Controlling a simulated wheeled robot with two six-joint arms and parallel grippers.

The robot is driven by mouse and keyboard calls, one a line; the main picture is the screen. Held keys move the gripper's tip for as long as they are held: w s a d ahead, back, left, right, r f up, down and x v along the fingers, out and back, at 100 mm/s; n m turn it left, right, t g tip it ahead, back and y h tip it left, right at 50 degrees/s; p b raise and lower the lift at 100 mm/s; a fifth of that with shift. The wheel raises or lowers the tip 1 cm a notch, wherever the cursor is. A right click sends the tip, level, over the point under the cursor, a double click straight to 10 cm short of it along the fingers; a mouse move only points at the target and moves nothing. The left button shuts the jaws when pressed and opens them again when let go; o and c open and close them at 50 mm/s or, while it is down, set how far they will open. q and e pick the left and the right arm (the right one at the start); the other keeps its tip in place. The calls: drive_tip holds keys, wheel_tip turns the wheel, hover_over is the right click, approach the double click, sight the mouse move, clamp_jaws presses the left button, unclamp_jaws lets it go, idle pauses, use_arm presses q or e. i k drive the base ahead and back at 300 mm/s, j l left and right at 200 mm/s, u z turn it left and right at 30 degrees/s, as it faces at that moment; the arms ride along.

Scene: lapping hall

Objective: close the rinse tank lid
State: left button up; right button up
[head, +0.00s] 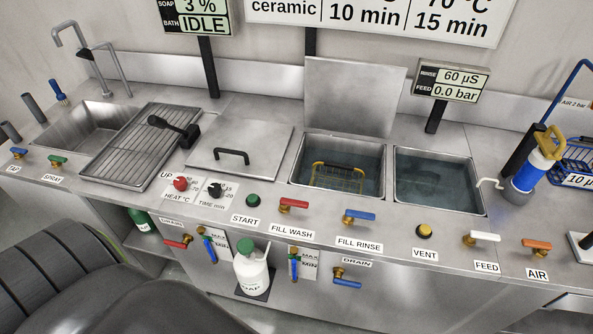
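A square steel lid (355,95) stands upright at the back edge of the middle tank (291,180), which is open. The handle's top is near rim height. No label on the tanks shows which is the rinse tank; the FILL RINSE valve with a blue lever (359,216) is in front of the middle tank. A second open tank (440,182) holds water on the right, with no lid seen on it. Neither of my grippers is in view.
A flat steel lid with a black handle (232,156) lies shut to the left. A drain rack (130,155) with a black-handled tool (172,130) and a sink (85,128) are farther left. A blue-and-yellow bottle (530,172) stands at the right. Valves and knobs line the front edge.

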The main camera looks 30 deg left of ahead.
sight(347, 96)
drive_tip(key=u, duration=0.7)
